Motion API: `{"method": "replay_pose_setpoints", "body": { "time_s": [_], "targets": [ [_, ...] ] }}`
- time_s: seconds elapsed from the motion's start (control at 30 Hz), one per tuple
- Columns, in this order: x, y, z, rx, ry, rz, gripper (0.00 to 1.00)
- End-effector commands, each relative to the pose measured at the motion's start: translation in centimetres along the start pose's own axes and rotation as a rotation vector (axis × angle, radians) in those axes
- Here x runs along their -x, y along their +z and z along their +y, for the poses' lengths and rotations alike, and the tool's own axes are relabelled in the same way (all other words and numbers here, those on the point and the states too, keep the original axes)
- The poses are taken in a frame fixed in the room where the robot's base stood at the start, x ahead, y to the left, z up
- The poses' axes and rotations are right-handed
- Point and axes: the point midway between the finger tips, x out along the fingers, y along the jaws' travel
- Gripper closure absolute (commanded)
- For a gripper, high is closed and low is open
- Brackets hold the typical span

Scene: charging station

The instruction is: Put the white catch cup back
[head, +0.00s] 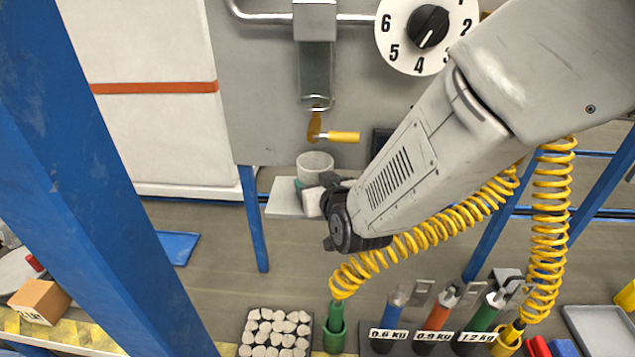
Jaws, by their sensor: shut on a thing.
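The white catch cup (315,162) is upright, above or on a small pale shelf (283,198) below the glass tube; I cannot tell whether it touches the shelf. My gripper (318,190) is shut on the cup at its near right side. My arm comes in from the upper right and hides part of the gripper and the right part of the shelf. A yellow-handled valve (330,136) hangs just above the cup.
A numbered dial (428,30) is on the grey panel. Yellow coiled hoses (430,238) hang below my arm. A blue post (90,160) stands at left. In front are a tray of pale stones (275,333), a green holder (335,330) and several labelled tools (440,320).

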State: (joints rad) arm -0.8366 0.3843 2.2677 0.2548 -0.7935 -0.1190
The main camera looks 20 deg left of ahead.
Motion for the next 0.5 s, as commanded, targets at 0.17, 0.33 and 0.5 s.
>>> {"method": "replay_pose_setpoints", "body": {
  "time_s": [0.17,0.33,0.5],
  "targets": [
    [-0.04,0.14,-0.02,0.000,0.000,-0.001,0.59],
    [-0.07,0.25,-0.02,0.000,0.000,-0.001,0.15],
    [-0.06,0.26,0.00,0.000,0.000,-0.001,0.15]
  ]
}}
